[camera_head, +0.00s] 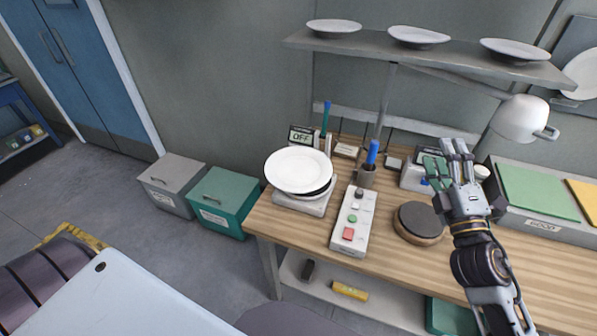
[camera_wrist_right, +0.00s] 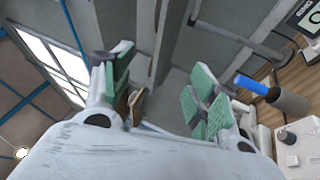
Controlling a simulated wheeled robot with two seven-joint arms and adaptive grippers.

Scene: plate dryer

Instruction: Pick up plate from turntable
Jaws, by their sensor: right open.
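A round dark disc on a wooden base, which looks like a turntable (camera_head: 418,219), stands bare near the bench's middle. My right gripper (camera_head: 447,160) is raised above the bench, to the right of the plate and beyond the disc, with fingers pointing up. In the right wrist view its green-padded fingers (camera_wrist_right: 158,80) are apart and empty. My left gripper is out of view.
A shelf (camera_head: 465,55) with several white plates hangs above the bench. A white lamp (camera_head: 520,119) is near my right gripper. A button box (camera_head: 350,220) and a cup with a blue item (camera_head: 367,176) stand between plate and disc. Bins (camera_head: 224,197) are on the floor.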

